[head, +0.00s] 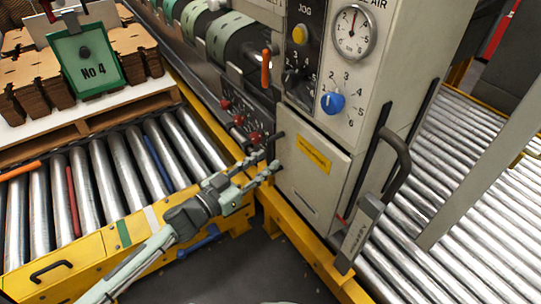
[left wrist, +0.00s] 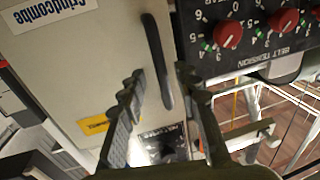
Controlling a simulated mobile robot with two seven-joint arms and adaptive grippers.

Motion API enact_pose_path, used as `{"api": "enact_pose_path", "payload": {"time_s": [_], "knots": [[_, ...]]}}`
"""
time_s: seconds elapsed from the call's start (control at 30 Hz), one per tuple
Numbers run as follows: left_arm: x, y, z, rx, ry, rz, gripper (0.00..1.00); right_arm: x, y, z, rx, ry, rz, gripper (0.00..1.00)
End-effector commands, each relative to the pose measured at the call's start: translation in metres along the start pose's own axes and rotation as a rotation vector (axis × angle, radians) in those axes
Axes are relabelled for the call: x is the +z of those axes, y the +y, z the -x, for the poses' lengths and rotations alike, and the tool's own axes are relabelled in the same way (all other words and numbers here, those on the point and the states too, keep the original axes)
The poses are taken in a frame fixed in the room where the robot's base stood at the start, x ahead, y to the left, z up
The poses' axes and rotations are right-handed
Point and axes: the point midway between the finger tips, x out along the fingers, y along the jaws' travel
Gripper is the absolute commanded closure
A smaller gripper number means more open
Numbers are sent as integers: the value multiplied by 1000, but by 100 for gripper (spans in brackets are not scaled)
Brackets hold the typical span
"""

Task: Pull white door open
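The white door (head: 308,178) is the pale lower panel with a yellow label on the machine cabinet, and it looks closed in the head view. It also shows in the left wrist view (left wrist: 85,70), with a dark bar handle (left wrist: 157,60) near its edge. My left gripper (head: 274,153) is in front of the door's left edge. In the left wrist view its fingers (left wrist: 160,82) are spread, one on each side of the handle. A gap shows between handle and fingers, and I cannot tell any contact. My right gripper is not in view.
Red knobs (left wrist: 228,34) on a dark panel are close beside the handle. A gauge (head: 355,32) and blue dial (head: 332,102) sit above the door. A dark curved handle (head: 399,165) stands out at the cabinet's right. Roller conveyors (head: 120,180) flank the cabinet. Dark floor (head: 250,272) is clear in front.

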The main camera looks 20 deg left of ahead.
Motion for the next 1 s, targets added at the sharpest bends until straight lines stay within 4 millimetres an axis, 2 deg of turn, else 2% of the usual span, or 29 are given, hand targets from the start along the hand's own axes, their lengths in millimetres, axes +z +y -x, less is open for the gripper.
{"api": "enact_pose_path", "payload": {"time_s": [0.1,0.2,0.5,0.53,0.8,1.0], "knots": [[0,0,-16,-1,1,1,68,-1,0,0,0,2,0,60],[0,0,-24,-2,0,1,68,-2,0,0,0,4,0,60],[0,0,-27,-2,-1,0,68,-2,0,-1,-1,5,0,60],[0,0,-27,-2,-1,0,69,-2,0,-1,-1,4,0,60],[0,0,-27,-2,-1,0,100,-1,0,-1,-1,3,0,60],[0,0,-27,-2,-1,0,100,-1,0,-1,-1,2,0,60]]}}
